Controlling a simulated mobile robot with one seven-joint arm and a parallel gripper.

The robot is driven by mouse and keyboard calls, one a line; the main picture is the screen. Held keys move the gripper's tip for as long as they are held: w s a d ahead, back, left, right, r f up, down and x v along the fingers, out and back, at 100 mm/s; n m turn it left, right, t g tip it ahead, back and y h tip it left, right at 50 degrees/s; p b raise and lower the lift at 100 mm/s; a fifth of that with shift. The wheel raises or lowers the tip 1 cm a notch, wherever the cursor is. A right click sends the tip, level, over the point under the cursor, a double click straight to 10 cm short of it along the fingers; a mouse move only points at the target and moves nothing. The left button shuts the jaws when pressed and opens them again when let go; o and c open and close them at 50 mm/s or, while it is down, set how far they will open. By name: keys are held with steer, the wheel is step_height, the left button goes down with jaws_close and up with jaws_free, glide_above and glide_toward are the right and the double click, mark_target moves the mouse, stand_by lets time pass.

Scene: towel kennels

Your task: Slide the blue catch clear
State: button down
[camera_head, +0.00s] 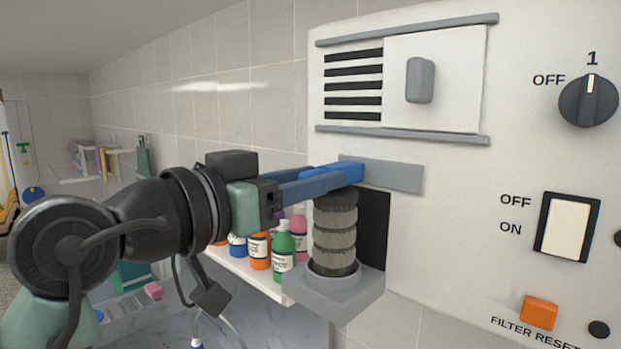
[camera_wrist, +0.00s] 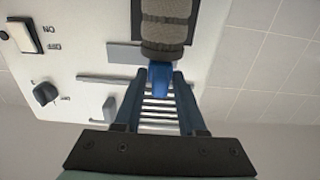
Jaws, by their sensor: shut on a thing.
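The blue catch (camera_head: 347,168) lies level across the top of a ribbed grey filter cylinder (camera_head: 335,237), in front of a grey plate (camera_head: 397,175) on the white panel. My gripper (camera_head: 338,178) reaches in from the left and is shut on the catch. In the wrist view the catch (camera_wrist: 160,82) sits between the two blue-grey fingers of my gripper (camera_wrist: 160,74), with the cylinder (camera_wrist: 166,24) just beyond. The fingers hide part of the catch. The cylinder stands upright in a grey holder (camera_head: 335,298), before a dark opening (camera_head: 374,228).
Above are a vent (camera_head: 353,86) and a sliding white cover with a grey handle (camera_head: 420,80), between two rails. A knob (camera_head: 588,100), a rocker switch (camera_head: 568,228) and an orange button (camera_head: 538,312) are at right. Bottles (camera_head: 283,250) stand on a shelf behind my arm.

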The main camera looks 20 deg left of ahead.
steer(key=s+d+b, duration=0.2)
steer(key=d, duration=0.4)
steer(key=c, duration=0.9)
jaws_free()
steer(key=shift+f, duration=0.1)
steer(key=shift+o, duration=0.7)
steer(key=shift+s+d, duration=0.1)
steer(key=shift+d, duration=0.05)
steer(key=v, duration=1.3)
steer(key=shift+b, duration=0.3)
